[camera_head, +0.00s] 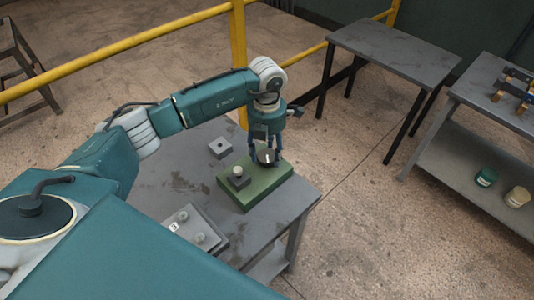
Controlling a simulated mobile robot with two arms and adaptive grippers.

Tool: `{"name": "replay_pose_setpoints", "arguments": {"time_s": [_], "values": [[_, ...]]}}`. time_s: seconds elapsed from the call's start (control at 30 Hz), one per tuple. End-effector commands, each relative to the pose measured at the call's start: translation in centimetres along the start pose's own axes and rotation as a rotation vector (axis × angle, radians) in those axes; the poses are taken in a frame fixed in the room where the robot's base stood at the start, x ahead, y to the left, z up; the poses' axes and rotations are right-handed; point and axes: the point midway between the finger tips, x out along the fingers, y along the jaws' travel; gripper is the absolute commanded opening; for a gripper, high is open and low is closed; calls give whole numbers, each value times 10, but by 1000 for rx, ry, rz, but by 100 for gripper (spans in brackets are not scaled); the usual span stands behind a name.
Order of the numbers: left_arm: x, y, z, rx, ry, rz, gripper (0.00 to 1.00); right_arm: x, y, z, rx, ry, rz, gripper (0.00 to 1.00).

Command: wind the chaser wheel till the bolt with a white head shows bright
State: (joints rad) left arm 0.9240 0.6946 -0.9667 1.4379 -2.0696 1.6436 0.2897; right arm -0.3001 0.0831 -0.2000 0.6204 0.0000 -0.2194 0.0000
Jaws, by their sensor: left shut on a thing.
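A green base block (256,192) lies on the grey table. On its left part a small dark block carries a bolt with a white head (238,170), which looks pale; its exact brightness is hard to judge at this size. On its right part is the chaser wheel (267,157), a small dark disc with a light mark. My left gripper (266,160) points down over the wheel, its fingers shut on it and partly covering it. My right gripper is out of view.
A small grey block with a knob (220,148) sits behind the green base. A grey plate with pale knobs (195,229) lies at the table's front. A yellow rail (240,60) runs behind. A bare table (395,50) and a shelf with two cans (486,177) stand right.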

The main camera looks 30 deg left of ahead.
Motion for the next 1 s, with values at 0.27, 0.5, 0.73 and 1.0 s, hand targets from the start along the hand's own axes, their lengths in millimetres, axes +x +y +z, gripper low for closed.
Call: {"name": "replay_pose_setpoints", "arguments": {"time_s": [0.27, 0.5, 0.73, 1.0], "values": [[6, 1, 0, 227, 0, 2, 24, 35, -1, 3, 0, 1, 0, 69], [5, 1, 0, 457, 1, 2, 24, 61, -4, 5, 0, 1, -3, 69], [5, 2, 0, 674, 2, 1, 24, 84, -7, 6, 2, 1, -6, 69], [4, 2, 0, 931, 2, 1, 24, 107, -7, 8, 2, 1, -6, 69]]}}
